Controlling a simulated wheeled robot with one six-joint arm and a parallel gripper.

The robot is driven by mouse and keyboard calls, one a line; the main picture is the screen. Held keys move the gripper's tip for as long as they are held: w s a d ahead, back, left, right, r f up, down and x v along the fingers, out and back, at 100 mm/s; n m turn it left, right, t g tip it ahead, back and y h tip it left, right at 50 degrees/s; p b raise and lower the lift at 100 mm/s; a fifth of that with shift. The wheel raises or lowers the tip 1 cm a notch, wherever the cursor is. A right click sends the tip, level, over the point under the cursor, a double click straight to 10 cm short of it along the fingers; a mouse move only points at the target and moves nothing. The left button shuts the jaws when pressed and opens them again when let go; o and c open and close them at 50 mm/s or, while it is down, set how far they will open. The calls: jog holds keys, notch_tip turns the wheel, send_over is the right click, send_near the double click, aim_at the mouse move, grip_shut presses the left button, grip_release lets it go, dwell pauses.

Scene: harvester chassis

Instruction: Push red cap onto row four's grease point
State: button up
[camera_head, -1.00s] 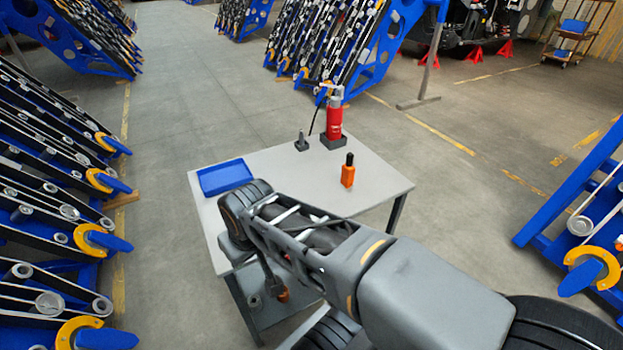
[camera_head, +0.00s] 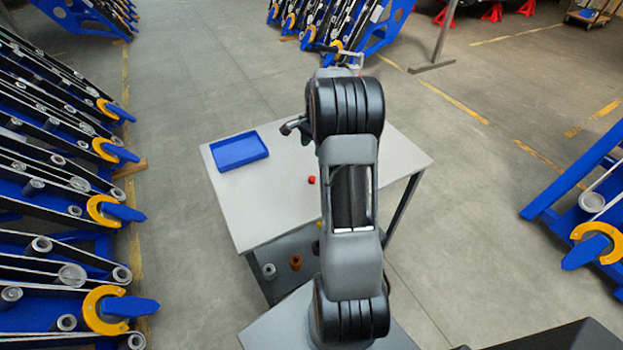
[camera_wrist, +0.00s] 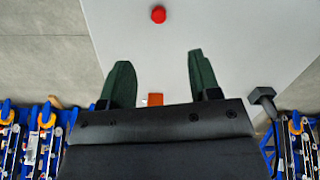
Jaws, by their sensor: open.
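A small red cap (camera_head: 312,180) lies on the grey table (camera_head: 260,198), left of my arm. In the wrist view the red cap (camera_wrist: 158,14) lies on the pale tabletop, beyond my fingertips and apart from them. My gripper (camera_wrist: 158,62) is open, with two dark green fingers spread and nothing between their tips. In the head view my arm hides most of the gripper. Blue row units with yellow rings (camera_head: 104,210) stand at the left. I cannot tell which is row four, and its grease point cannot be made out.
A blue tray (camera_head: 238,150) sits at the table's back left. An orange object (camera_wrist: 155,99) and a dark bolt-like object (camera_wrist: 262,95) show near my gripper. Small parts (camera_head: 296,262) stand on the lower shelf. More blue units (camera_head: 590,190) stand at the right. Open floor surrounds the table.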

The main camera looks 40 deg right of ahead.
send_over(312, 178)
jog(key=shift+m, duration=0.3)
jog(key=f, duration=0.9)
jog(key=shift+w+d+p, duration=0.25)
jog(key=shift+p, duration=0.05)
jog(key=shift+s+a+f+p, duration=0.1)
jog(key=shift+f+p, duration=0.25)
jog(key=shift+f, duration=1)
jog(key=shift+s+a+f+p, duration=0.1)
jog(key=shift+f+p, duration=0.2)
jog(key=shift+f, duration=1)
jog(key=shift+c, duration=0.5)
jog(key=c, duration=0.9)
